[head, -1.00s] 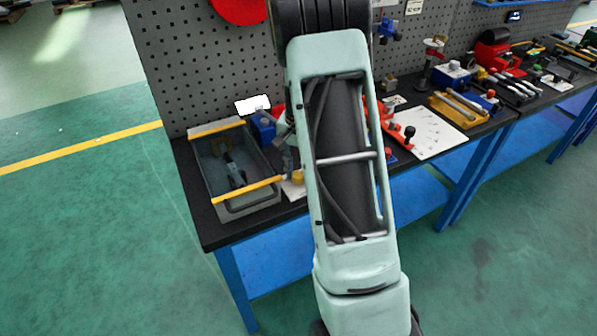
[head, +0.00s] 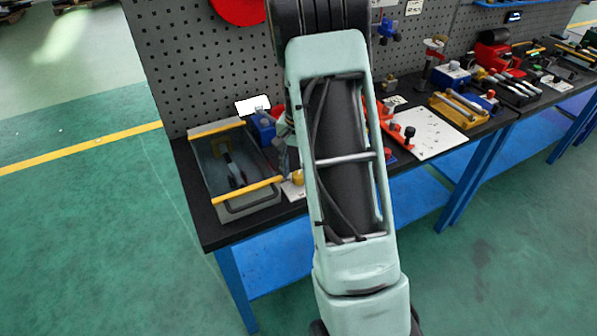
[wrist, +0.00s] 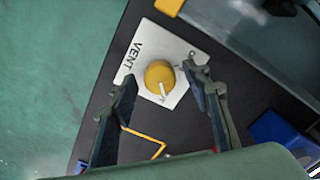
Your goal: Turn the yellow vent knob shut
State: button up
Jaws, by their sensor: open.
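The yellow vent knob (wrist: 160,76) sits on a white plate (wrist: 140,44) marked VENT in the wrist view. A pale pointer line on the knob points toward the bottom of that view, to printing I cannot read. In the head view the knob (head: 298,178) shows beside my arm, right of the grey tray. My gripper (wrist: 161,74) is open, with one finger on each side of the knob and visible gaps between. I cannot tell how far the fingertips are above the plate. The right finger covers part of the plate's lettering.
A grey tray (head: 232,213) with yellow edges stands left of the knob on the dark bench. A blue block (head: 262,126) stands behind. A white board (head: 433,135) and a yellow tool holder (head: 459,110) lie to the right. A perforated panel (head: 190,60) closes the back.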

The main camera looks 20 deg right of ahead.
notch_tip(320, 180, up, 12)
dwell(0.5)
dwell(0.3)
